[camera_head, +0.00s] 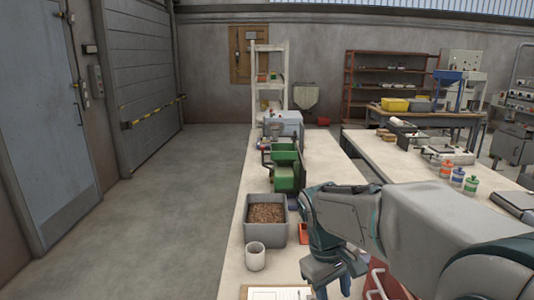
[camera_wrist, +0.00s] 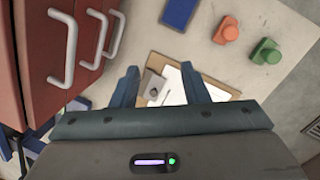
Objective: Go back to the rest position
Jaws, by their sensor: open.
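My gripper (camera_head: 335,278) hangs over the near end of the long pale bench, pointing down, at the end of my arm that reaches in from the right. In the wrist view its two fingers (camera_wrist: 160,72) are apart, with nothing held between them. Below and between them lies a clipboard (camera_wrist: 218,91) with white paper and a grey clip. The clipboard also shows at the bottom edge of the head view (camera_head: 275,294). My arm hides part of the bench.
A red drawer unit (camera_wrist: 25,75) with handles is close at left in the wrist view. Orange (camera_wrist: 227,31) and green (camera_wrist: 266,52) objects lie nearby. Left floor is clear.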

